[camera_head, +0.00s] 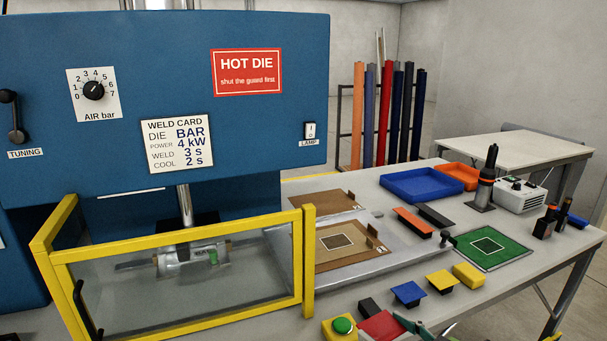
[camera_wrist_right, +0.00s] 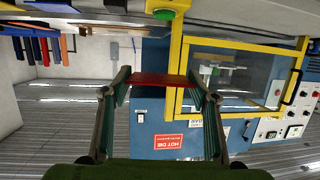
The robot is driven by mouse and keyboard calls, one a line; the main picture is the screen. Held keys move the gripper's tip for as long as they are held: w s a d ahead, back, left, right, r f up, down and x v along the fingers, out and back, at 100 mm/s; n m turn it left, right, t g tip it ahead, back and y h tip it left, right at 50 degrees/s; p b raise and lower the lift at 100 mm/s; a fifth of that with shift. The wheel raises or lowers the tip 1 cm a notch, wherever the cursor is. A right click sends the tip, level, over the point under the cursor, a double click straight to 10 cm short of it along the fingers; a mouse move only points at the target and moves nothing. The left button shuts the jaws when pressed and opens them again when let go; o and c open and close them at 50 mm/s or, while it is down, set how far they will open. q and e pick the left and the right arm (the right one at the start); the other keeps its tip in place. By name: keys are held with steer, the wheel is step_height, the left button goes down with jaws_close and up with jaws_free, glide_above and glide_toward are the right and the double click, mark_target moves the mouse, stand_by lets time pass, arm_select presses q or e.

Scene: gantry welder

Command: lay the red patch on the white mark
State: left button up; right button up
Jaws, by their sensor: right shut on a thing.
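The red patch (camera_head: 380,325) is at the bottom of the head view, beside the green-button box. My right gripper (camera_head: 418,327) is shut on it; the patch (camera_wrist_right: 160,80) spans between the fingers in the wrist view. A white square outline (camera_head: 488,246) is on the green sheet at the right of the table. Another pale outline frames a dark square (camera_head: 337,241) on the front brown board. The gripper is in front of both outlines, apart from them. My left gripper is not in view.
The glazed yellow guard (camera_head: 308,262) stands at the left under the blue welder. A yellow box with a green button (camera_head: 341,325), a blue piece (camera_head: 408,292) and yellow pieces (camera_head: 440,281) line the front edge. A dark-topped post (camera_head: 486,175) and blue tray (camera_head: 421,184) stand behind.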

mark_target(380, 322)
steer(key=s+d+r+n+g+y, duration=0.2)
steer(key=s+n+g+y, duration=0.25)
steer(key=s, duration=0.65)
steer(key=w+a+m+t+h, duration=0.1)
steer(key=w, duration=0.3)
steer(key=w+m+t+h, duration=0.2)
steer(key=w, duration=0.2)
steer(key=w+a+f+m+t+h, duration=0.1)
steer(key=w+m+t+h, duration=0.1)
steer(key=w, duration=0.2)
steer(key=shift+w+a, duration=0.25)
steer(key=shift+a, duration=0.05)
steer(key=shift+w+r+m+h, duration=0.4)
steer(key=shift+w+m+h, duration=0.05)
steer(key=shift+w+h, duration=0.15)
